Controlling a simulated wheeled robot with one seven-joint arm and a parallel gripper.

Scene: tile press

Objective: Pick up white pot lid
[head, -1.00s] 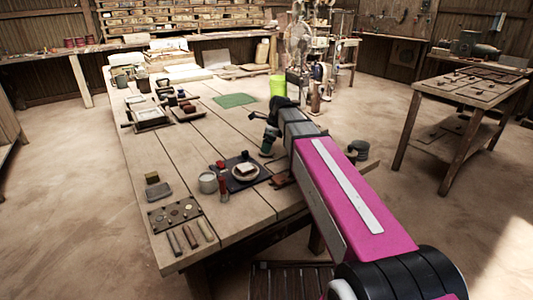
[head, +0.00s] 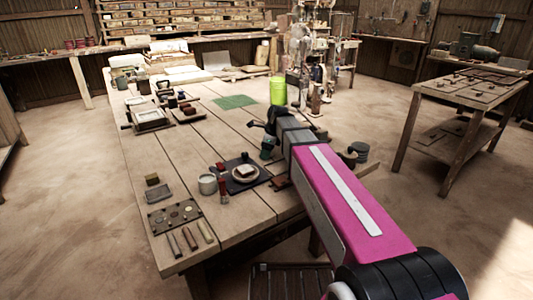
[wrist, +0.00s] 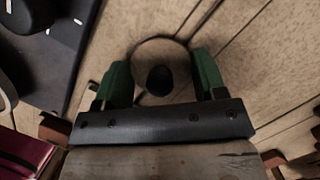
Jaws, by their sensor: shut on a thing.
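In the wrist view my gripper (wrist: 161,76) has its two green fingers on opposite sides of a round, pale lid (wrist: 150,54). The lid has a dark round knob (wrist: 159,80) in its middle. The gripper is shut on the lid, which looks tan in this light. Its lower edge is hidden by the gripper body. The lid cannot be made out there. I cannot tell whether the lid touches the planks.
On the long wooden table (head: 215,135) a white cup (head: 208,184), a red-handled brush (head: 222,190) and a plate (head: 245,172) on a dark mat lie left of my gripper. A bright green container (head: 278,91) stands beyond. A side table (head: 470,85) stands at right.

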